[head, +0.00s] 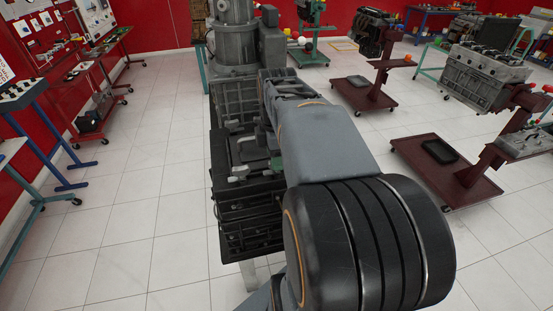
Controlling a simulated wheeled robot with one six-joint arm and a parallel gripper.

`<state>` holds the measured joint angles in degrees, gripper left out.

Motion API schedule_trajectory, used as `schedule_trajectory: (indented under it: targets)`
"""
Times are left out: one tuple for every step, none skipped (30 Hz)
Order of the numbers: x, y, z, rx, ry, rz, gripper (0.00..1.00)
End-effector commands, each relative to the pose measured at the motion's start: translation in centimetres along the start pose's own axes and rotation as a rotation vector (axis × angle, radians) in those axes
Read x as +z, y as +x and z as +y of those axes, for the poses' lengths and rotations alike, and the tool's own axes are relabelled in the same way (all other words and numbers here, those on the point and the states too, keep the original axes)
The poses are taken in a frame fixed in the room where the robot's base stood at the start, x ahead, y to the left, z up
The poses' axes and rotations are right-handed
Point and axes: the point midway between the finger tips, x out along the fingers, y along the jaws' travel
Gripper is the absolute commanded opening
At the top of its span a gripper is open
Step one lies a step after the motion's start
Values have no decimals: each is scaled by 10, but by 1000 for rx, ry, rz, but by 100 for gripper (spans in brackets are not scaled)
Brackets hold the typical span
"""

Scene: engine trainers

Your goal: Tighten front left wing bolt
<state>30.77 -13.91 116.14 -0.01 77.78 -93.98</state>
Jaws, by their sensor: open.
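A tall dark engine trainer (240,205) stands straight ahead in the head view, with a grey cylindrical housing (234,38) at its far end. My own grey forearm and large black joint cover its right side. I cannot make out the front left wing bolt; it is hidden or too small to tell. Small grey and dark fittings (240,172) show on the trainer just left of my arm. My gripper cannot be picked out; the far end of my arm runs in among the trainer's dark parts.
Dark red wheeled stands (440,165) carry engines on the right, including a grey engine block (482,80). Blue and red benches (50,125) line the left wall. The white tiled floor (150,200) is clear left of the trainer.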

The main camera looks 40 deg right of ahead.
Motion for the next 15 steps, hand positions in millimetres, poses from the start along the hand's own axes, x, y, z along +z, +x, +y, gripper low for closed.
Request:
schedule_trajectory:
  targets:
    - [0,5,0,-1,-1,0,43]
    - [0,7,0,-1,-1,0,43]
    - [-1,10,0,-1,-2,0,43]
    - [-1,11,0,-1,-2,0,43]
    - [-1,13,0,-1,-2,0,43]
    - [-1,14,0,0,-2,0,43]
    - [-1,15,0,0,-2,0,43]
    - [-1,16,0,0,-2,0,43]
    - [-1,16,0,0,-2,0,43]
    - [-1,16,0,0,-2,0,43]
    - [-1,16,0,0,-2,0,43]
    - [-1,16,0,0,-2,0,43]
    - [-1,16,0,0,-2,0,43]
    - [-1,16,0,0,-2,0,43]
    - [-1,16,0,0,-2,0,43]
